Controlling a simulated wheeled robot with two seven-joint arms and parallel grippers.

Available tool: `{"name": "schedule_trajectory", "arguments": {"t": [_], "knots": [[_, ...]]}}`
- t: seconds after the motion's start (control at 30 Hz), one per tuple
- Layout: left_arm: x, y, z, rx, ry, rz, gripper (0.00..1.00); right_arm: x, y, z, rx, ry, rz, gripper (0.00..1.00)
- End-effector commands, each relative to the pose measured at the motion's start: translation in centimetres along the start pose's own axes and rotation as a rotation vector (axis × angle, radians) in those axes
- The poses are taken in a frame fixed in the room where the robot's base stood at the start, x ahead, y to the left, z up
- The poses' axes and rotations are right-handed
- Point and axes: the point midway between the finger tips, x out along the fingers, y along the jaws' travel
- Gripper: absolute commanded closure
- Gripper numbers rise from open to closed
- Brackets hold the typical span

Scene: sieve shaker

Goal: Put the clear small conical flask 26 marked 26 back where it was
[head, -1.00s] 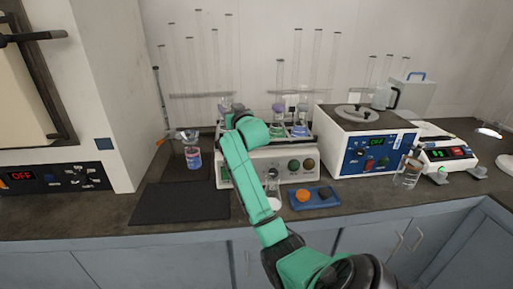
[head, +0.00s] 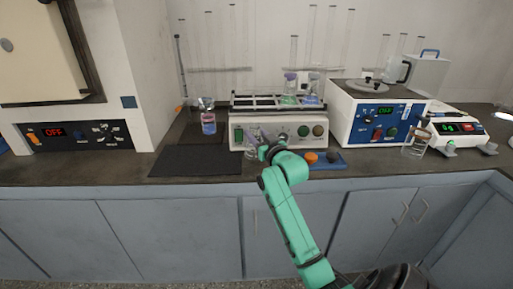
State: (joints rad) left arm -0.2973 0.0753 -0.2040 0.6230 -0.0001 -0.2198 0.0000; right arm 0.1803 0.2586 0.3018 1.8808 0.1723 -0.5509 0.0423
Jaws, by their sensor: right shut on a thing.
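My right gripper (head: 262,149) is low in front of the left half of the shaker (head: 236,137). It is shut on a small clear glass thing (head: 252,139), which looks like the clear small conical flask. The arm hides part of it, and no number can be read. The shaker's rack on top holds a flask with green liquid (head: 289,98) and one with blue liquid (head: 311,98) at its right side. The left part of the rack looks empty. My left gripper is not in view.
A blue tray (head: 341,164) with an orange and a dark piece lies right of the gripper. A dark mat (head: 195,161) lies to the left, with a flask of coloured liquid (head: 208,123) behind it. A blue-white device (head: 380,117) and a glass beaker (head: 415,142) stand right.

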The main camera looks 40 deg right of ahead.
Motion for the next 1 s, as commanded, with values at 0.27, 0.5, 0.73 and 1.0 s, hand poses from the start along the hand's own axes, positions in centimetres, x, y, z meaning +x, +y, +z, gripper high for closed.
{"name": "schedule_trajectory", "arguments": {"t": [0.27,0.5,0.73,1.0], "knots": [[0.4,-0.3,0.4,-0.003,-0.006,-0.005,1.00,0.0,0.0,4.3,-0.001,0.000,0.001,1.00],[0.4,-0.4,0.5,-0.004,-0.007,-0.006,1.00,0.0,0.0,4.4,-0.001,0.000,0.001,1.00],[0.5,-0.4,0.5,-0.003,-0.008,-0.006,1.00,0.0,0.0,4.5,0.000,-0.001,0.001,0.24],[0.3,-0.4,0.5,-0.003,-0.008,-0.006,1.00,0.0,0.0,4.3,0.000,0.000,0.001,0.24]]}}
